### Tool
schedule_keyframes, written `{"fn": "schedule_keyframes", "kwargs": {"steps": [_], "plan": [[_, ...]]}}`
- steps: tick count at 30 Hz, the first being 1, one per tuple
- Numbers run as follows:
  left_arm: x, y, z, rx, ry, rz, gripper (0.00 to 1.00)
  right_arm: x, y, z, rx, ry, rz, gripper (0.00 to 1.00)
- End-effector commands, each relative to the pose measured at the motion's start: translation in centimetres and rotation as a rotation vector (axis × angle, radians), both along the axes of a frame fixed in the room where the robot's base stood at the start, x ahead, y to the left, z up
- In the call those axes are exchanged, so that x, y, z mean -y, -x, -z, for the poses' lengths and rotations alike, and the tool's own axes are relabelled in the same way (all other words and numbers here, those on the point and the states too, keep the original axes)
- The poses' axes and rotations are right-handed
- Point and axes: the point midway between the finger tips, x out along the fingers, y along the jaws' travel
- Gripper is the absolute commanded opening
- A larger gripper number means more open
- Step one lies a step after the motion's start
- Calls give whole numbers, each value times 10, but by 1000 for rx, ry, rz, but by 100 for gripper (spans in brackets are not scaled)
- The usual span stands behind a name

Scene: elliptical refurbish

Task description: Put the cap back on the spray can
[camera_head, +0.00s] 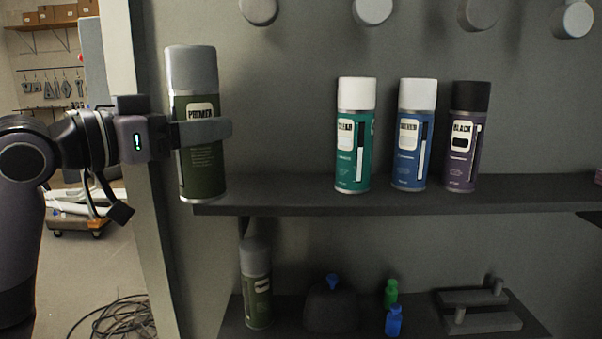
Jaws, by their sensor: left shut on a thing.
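A dark green spray can (203,155) with a pale label stands upright at the left, by the left end of the upper shelf (290,200). A grey cap (191,70) sits on its top. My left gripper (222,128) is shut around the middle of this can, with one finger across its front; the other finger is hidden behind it. I cannot tell whether the can's base touches the shelf or hangs just off its end. My right gripper is not in view.
Teal (355,150), blue (414,150) and dark purple (465,150) cans, all capped, stand on the upper shelf. A similar green can (257,295), a dark dome (331,308) and small green (391,292) and blue (393,320) bottles are below. Round knobs (373,10) hang above.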

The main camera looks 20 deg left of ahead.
Motion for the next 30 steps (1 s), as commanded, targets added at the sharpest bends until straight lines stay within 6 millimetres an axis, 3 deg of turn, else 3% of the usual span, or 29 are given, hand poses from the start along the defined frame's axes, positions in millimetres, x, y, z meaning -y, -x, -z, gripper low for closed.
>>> {"fn": "schedule_keyframes", "kwargs": {"steps": [18, 24, 30], "plan": [[71, -126, -3, 3, 4, 2, 31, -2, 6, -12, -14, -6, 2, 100], [83, -148, -2, 4, 2, 1, 31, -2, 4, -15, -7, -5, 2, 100], [85, -153, 6, 3, 1, 0, 31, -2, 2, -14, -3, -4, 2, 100]]}}
